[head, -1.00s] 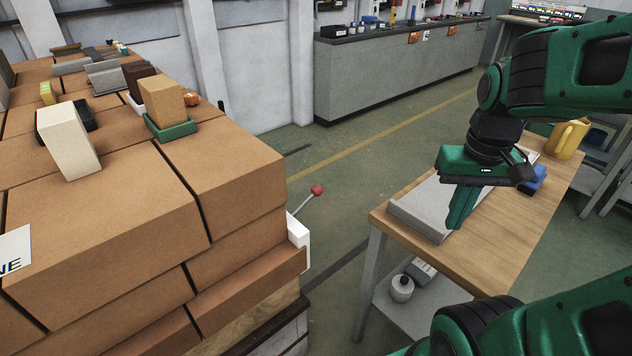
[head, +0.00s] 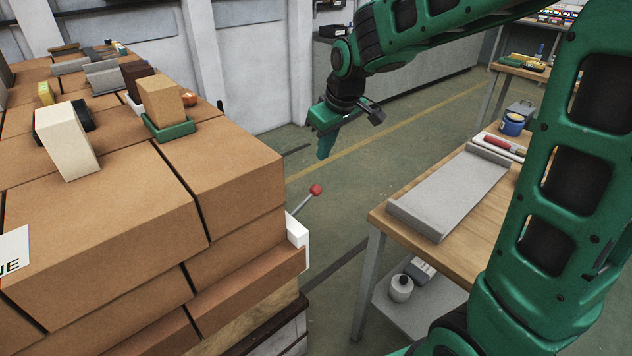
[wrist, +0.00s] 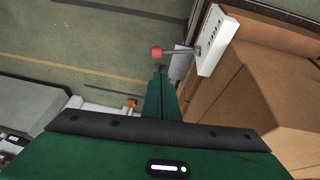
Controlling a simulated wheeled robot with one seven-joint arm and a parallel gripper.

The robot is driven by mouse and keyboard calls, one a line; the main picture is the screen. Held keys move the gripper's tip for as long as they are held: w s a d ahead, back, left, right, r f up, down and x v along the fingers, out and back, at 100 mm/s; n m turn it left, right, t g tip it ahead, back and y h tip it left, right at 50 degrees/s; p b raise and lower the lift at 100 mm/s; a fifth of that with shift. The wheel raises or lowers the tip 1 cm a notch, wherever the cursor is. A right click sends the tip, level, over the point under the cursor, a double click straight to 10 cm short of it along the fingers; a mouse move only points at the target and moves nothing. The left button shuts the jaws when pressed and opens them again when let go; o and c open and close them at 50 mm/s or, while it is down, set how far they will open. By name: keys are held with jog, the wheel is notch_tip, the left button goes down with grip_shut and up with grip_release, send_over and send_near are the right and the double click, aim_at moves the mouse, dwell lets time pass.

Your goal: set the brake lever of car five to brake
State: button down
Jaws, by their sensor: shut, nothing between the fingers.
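In the wrist view the lever (wrist: 180,51) reaches left from the white plate (wrist: 214,40), which carries dark lettering too small to read. My gripper (head: 324,152) is shut and empty, pointing down, above and beyond the red knob in the head view. In the wrist view its closed fingertips (wrist: 160,78) lie just below the knob, apart from it as far as I can tell.
A wooden table (head: 400,229) with a grey metal tray (head: 455,190) stands at the right. Open floor lies between car and table.

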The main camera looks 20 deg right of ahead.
aim_at(315, 187)
jog(key=x, duration=0.9)
jog(key=d+x, duration=0.1)
jog(key=x, duration=0.4)
jog(key=shift+s+f, duration=0.15)
jog(key=shift+s, duration=0.15)
jog(key=shift+a, duration=0.1)
